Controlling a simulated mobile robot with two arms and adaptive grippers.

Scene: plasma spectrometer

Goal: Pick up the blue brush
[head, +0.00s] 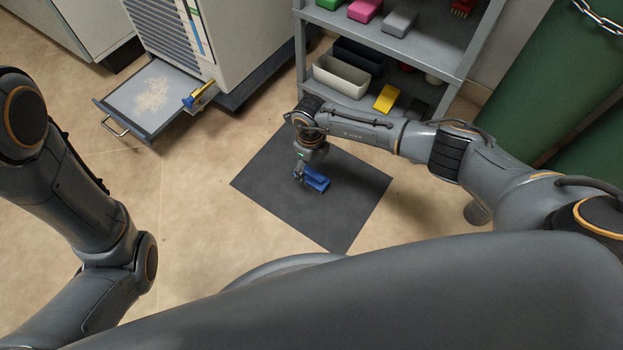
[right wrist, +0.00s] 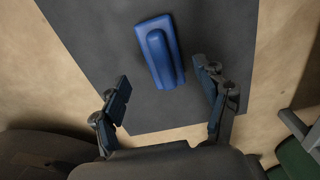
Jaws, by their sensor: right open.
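The blue brush (head: 318,181) lies on the dark mat (head: 350,205) on the floor. In the right wrist view the blue brush (right wrist: 160,52) is whole and unobstructed, with a raised ridge along it. My right gripper (head: 301,176) points down just over the mat, close beside the brush. In the right wrist view my right gripper (right wrist: 161,77) is open, its fingers on either side of the brush's near end, holding nothing.
An open drawer (head: 112,117) with pale powder juts from the white cabinet, with a yellow and blue object (head: 198,96) at its corner. A grey shelf (head: 425,50) holds coloured blocks, bins (head: 342,76) and a yellow item (head: 386,98). Green cylinders (head: 540,90) stand right.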

